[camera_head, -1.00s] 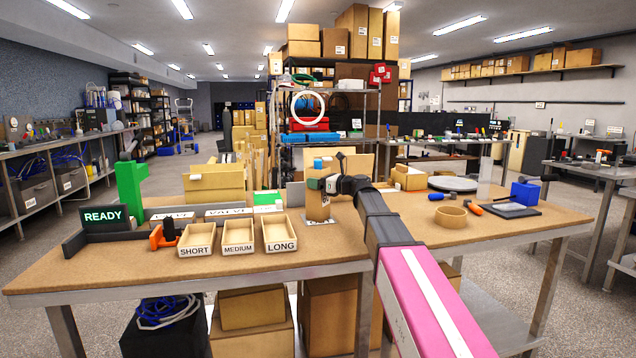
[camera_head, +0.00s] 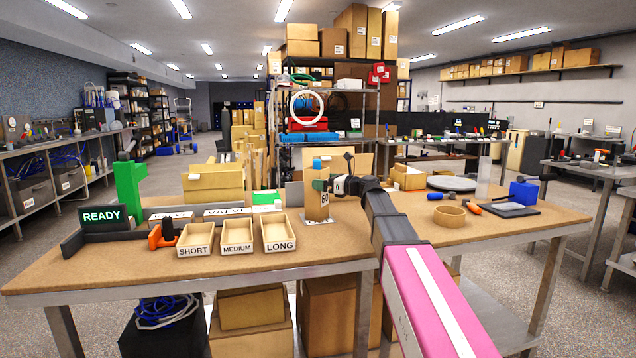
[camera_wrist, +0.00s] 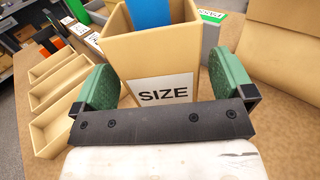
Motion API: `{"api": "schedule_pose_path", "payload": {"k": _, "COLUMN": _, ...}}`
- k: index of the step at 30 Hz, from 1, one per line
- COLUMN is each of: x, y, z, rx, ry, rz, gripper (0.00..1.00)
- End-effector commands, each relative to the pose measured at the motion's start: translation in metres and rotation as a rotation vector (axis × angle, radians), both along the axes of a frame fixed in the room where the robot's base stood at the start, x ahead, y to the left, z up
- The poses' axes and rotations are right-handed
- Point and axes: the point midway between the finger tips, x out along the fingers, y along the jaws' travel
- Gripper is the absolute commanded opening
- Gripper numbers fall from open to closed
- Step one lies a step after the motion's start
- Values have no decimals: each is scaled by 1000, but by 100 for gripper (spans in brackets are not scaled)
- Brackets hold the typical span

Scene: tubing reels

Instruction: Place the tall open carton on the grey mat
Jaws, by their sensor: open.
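The tall open carton (camera_head: 317,207) stands upright on the brown workbench, right of the small trays. In the wrist view the carton (camera_wrist: 160,60) has a "SIZE" label on its near face and something blue in its open top. My gripper (camera_head: 324,185) is at the carton's upper part. In the wrist view my gripper (camera_wrist: 163,78) is open, with green fingers on either side of the carton; I cannot tell whether they touch it. A dark grey mat (camera_head: 529,211) lies at the bench's right, with a pale sheet on it.
Trays marked SHORT (camera_head: 195,240), MEDIUM (camera_head: 237,236) and LONG (camera_head: 279,235) stand left of the carton. A cardboard ring (camera_head: 450,216), an orange-handled tool (camera_head: 473,207) and a blue block (camera_head: 523,192) lie near the mat. A round grey disc (camera_head: 452,184) lies behind.

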Motion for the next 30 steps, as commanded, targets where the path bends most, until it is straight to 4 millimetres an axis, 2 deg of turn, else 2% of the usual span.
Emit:
{"api": "schedule_pose_path", "payload": {"k": 1, "x": -8, "y": -11, "z": 0, "rx": 0, "ry": 0, "rz": -2, "gripper": 100}}
{"api": "schedule_pose_path", "payload": {"k": 6, "x": -24, "y": -41, "z": 0, "rx": 1, "ry": 0, "rz": -2, "gripper": 100}}
{"api": "schedule_pose_path", "payload": {"k": 12, "x": -37, "y": -65, "z": 0, "rx": 1, "ry": 0, "rz": -1, "gripper": 100}}
{"api": "schedule_pose_path", "payload": {"k": 18, "x": -42, "y": -75, "z": 0, "rx": 1, "ry": 0, "rz": 0, "gripper": 100}}
{"api": "schedule_pose_path", "payload": {"k": 30, "x": -42, "y": -75, "z": 0, "rx": 0, "ry": 0, "rz": 0, "gripper": 100}}
